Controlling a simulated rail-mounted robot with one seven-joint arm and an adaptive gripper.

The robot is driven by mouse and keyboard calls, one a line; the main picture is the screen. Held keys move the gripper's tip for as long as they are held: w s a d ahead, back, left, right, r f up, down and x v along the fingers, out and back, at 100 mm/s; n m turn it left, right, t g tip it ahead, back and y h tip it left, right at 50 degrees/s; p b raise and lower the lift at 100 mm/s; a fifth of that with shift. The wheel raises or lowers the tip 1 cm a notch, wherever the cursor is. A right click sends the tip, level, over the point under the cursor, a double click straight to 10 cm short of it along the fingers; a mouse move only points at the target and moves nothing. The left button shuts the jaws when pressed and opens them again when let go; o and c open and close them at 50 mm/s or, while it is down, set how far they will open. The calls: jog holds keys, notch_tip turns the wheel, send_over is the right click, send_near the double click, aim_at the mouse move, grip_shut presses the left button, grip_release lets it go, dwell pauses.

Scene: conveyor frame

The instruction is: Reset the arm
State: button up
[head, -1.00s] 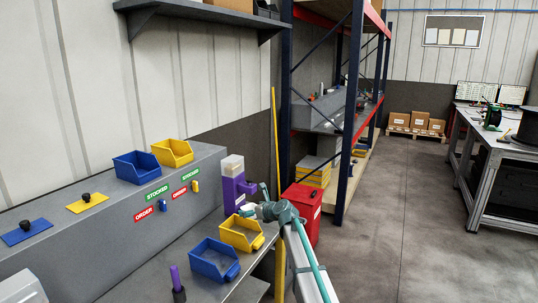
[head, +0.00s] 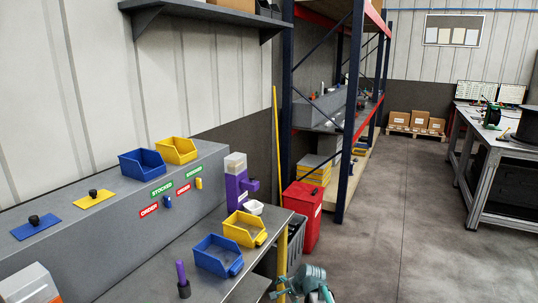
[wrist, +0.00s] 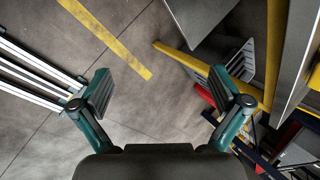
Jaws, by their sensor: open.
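My gripper (wrist: 161,95) is open and empty in the wrist view. Its two teal fingers with dark pads stand wide apart over bare concrete floor, touching nothing. In the head view, only a teal and grey part of my arm shows at the bottom edge, in front of the bench's right end. I cannot tell the fingers there; the rest of the arm is below the picture.
The bench (head: 205,289) holds a blue bin (head: 217,258), a yellow bin (head: 244,230) and a purple device (head: 238,186). A red bin (head: 301,215) and a grey bin (head: 297,240) stand beyond. The aisle floor (head: 400,215) at right is clear.

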jog(key=s+d+f+n+g+h, duration=0.1)
jog(key=s+d+f+n, duration=0.25)
jog(key=s, duration=0.45)
jog(key=s+d+f+n+g+h, duration=0.2)
jog(key=s+d+n, duration=0.25)
jog(key=s, duration=0.35)
jog(key=s+d+f+n+g+h, duration=0.1)
jog(key=s+d+f+n, duration=0.25)
jog(key=s, duration=0.45)
jog(key=s+f+g+b, duration=0.7)
jog(key=s+f+b, duration=0.2)
jog(key=s+f, duration=1.8)
jog(key=shift+s+f+n, duration=0.2)
jog(key=shift+s+n, duration=0.15)
jog(key=shift+s, duration=0.6)
